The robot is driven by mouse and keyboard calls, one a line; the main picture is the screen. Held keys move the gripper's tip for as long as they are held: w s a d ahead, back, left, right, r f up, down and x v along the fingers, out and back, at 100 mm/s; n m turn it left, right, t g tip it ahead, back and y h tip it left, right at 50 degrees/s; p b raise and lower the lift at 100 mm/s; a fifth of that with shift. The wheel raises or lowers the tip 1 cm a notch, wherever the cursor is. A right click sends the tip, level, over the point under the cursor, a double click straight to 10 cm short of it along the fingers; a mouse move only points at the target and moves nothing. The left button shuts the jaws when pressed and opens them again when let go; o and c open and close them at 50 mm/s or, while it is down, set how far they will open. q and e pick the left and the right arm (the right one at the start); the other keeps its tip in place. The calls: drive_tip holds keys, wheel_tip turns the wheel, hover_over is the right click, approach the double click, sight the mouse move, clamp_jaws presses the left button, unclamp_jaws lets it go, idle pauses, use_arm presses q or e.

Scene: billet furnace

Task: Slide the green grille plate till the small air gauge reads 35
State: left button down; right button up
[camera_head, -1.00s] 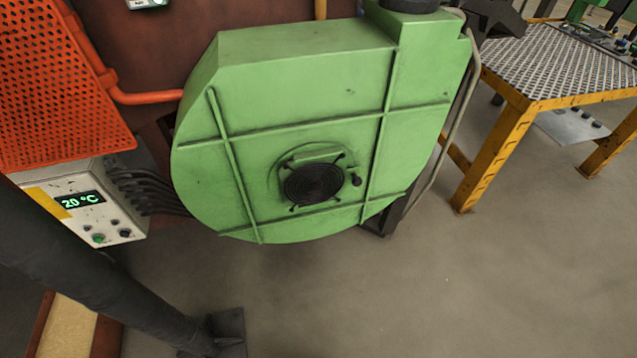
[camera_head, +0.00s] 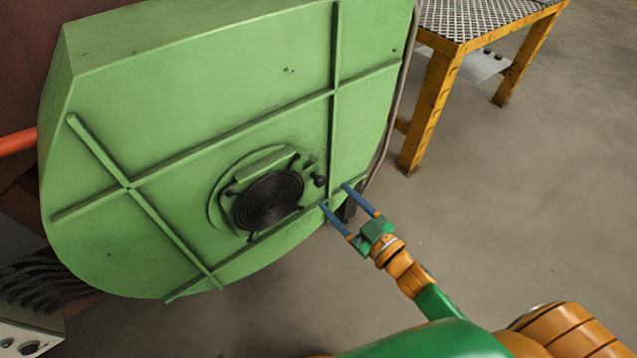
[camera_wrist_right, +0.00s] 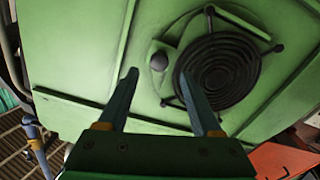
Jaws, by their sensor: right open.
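On the green fan housing (camera_head: 200,100) is a round black grille (camera_head: 268,200) with a green plate (camera_head: 265,165) showing along its upper edge. A small dark knob (camera_head: 320,181) sits just right of the grille. My right gripper (camera_head: 334,197) is open and empty, its blue fingers pointing at the housing close to the knob. In the right wrist view the knob (camera_wrist_right: 159,61) appears between the fingertips (camera_wrist_right: 157,74), with the grille (camera_wrist_right: 220,70) to the right; I cannot tell whether they touch. No small air gauge can be made out. My left gripper is out of view.
Raised ribs (camera_head: 235,135) cross the housing face. A yellow-legged table (camera_head: 432,110) with a perforated top stands at the upper right. A control box (camera_head: 28,338) and dark cables (camera_head: 45,285) are at the lower left. The floor (camera_head: 540,180) on the right is clear.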

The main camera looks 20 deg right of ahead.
sight(322, 184)
drive_tip(key=x, duration=0.4)
drive_tip(key=shift+w, duration=0.35)
drive_tip(key=shift+s, duration=0.1)
clamp_jaws()
idle(0.9)
